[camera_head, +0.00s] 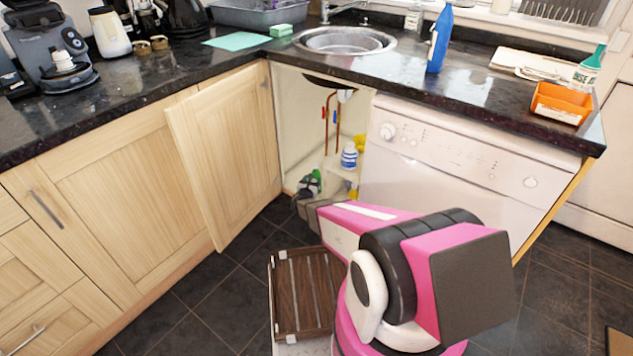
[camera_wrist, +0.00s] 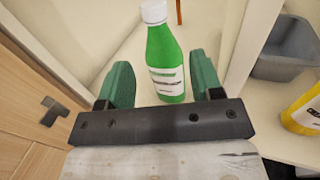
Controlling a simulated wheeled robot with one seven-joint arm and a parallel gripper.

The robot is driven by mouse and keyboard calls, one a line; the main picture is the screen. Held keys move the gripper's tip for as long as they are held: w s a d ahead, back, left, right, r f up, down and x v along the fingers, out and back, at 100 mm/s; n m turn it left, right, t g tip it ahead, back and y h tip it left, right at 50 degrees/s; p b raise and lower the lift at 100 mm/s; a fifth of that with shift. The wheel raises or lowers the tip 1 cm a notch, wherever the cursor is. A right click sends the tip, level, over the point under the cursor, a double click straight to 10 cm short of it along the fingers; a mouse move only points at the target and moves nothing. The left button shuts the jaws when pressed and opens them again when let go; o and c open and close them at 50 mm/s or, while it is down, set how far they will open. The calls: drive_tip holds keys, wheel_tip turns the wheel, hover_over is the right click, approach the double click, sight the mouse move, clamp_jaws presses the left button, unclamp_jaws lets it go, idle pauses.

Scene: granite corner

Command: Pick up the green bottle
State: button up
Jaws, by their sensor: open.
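The green bottle (camera_wrist: 165,58), with a white cap and a white label, stands inside the open corner cabinet. In the wrist view it shows in the gap between the two green fingers of my gripper (camera_wrist: 161,70). The gripper is open, with space visible on both sides of the bottle. I cannot tell how far the fingertips reach around it. In the head view, the bottle (camera_head: 315,181) is small and partly hidden low in the cabinet, just beyond the end of my arm.
The open cabinet door (camera_head: 222,150) stands left of my arm. A white-and-blue bottle (camera_head: 349,156) stands right of the green bottle. A grey bin (camera_wrist: 288,48) and a yellow container (camera_wrist: 304,108) show at right in the wrist view. The dishwasher (camera_head: 465,165) borders the opening.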

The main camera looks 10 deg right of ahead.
sight(315, 171)
drive_tip(key=x, duration=0.8)
drive_tip(key=shift+w+r, duration=0.1)
drive_tip(key=shift+r, duration=0.25)
clamp_jaws()
